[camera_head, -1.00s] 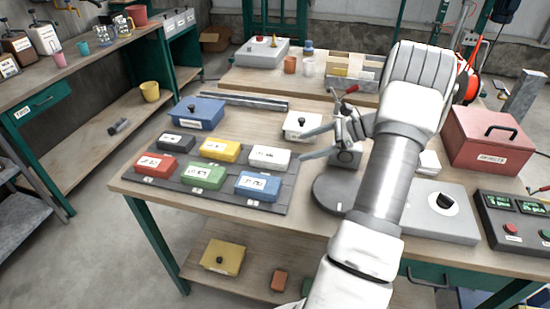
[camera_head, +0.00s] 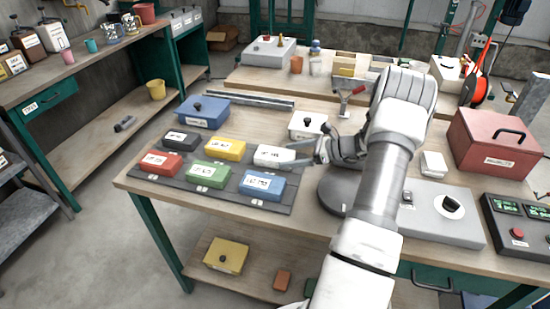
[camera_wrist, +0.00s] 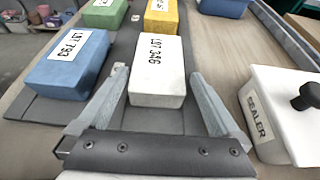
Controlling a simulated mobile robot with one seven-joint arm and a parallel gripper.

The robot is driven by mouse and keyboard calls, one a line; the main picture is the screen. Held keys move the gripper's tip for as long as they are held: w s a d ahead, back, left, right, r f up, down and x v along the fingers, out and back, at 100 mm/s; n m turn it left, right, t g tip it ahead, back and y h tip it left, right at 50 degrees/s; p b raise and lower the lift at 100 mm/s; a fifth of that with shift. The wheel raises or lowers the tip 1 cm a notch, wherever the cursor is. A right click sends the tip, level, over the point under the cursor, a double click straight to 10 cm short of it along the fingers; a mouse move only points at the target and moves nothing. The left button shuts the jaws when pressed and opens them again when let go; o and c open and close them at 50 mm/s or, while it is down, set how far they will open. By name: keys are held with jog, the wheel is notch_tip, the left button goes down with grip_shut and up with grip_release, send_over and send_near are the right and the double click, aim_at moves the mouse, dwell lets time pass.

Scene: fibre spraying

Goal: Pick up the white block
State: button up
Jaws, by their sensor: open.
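The white block (camera_head: 272,156) lies on the dark mat (camera_head: 222,203) at the right end of its back row, with a label on top. In the wrist view the white block (camera_wrist: 157,72) lies between the fingertips of my gripper (camera_wrist: 155,90), its label reading LOT 386. My gripper (camera_head: 300,155) is open, with its fingers on either side of the near part of the block. Gaps show between the fingers and the block sides, and the block rests on the mat.
A blue block (camera_wrist: 68,62) lies left of the fingers, and a yellow block (camera_wrist: 161,15) lies just beyond the white one. A white box labelled SEALER (camera_wrist: 280,115) with a black knob stands close on the right. Bare tabletop lies between.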

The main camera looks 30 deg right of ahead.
aim_at(280, 155)
jog(key=shift+r+x, duration=0.15)
jog(key=shift+x, duration=1.2)
jog(key=shift+r+x, duration=0.2)
jog(key=shift+x, duration=1.15)
jog(key=shift+a, duration=0.15)
grip_shut()
